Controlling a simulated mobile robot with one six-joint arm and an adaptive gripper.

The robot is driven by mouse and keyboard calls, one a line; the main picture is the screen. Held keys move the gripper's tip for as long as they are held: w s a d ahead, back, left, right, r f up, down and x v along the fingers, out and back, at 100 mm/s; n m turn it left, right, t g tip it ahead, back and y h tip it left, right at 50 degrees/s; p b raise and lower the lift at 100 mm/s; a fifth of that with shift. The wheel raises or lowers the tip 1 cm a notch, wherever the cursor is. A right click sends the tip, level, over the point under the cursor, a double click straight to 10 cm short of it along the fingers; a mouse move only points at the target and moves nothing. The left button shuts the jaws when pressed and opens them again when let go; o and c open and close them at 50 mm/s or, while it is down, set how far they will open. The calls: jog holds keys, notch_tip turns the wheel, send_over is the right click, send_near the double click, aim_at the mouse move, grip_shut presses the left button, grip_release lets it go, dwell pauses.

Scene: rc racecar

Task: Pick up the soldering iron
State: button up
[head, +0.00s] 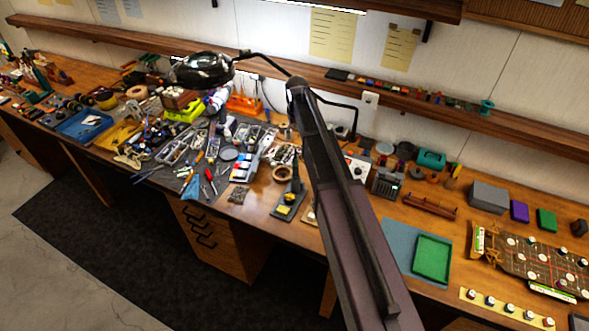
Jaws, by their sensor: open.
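A small dark stand with a yellow pad (284,209), which looks like a soldering iron stand, sits near the front edge of the bench, just left of the dark arm beam. A dark upright part (297,184) rises from it; I cannot tell whether this is the soldering iron or only its holder. A grey box with a green display (387,184), perhaps the soldering station, stands right of the beam. The beam crosses the middle of the head view and hides part of the bench. I cannot make out my gripper or its fingers.
A magnifier lamp (205,69) hangs over the cluttered left half of the wooden bench (252,220). A wooden ring (284,173) lies behind the stand. A green tray (431,258) and a circuit-like board (530,262) lie at right. A shelf (455,112) runs along the wall.

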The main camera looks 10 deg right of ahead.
aim_at(295, 157)
jog(key=shift+f, duration=0.15)
notch_tip(295, 157, down, 8)
jog(key=b, duration=0.8)
jog(key=shift+f+b, duration=0.15)
jog(key=shift+b, duration=0.15)
jog(key=shift+a+f, duration=0.1)
jog(key=shift+f, duration=0.05)
jog(key=f+b, duration=0.3)
jog(key=shift+s+a, duration=0.15)
jog(key=shift+s, duration=0.1)
jog(key=shift+f+b, duration=0.95)
jog(key=shift+b, duration=0.15)
grip_shut()
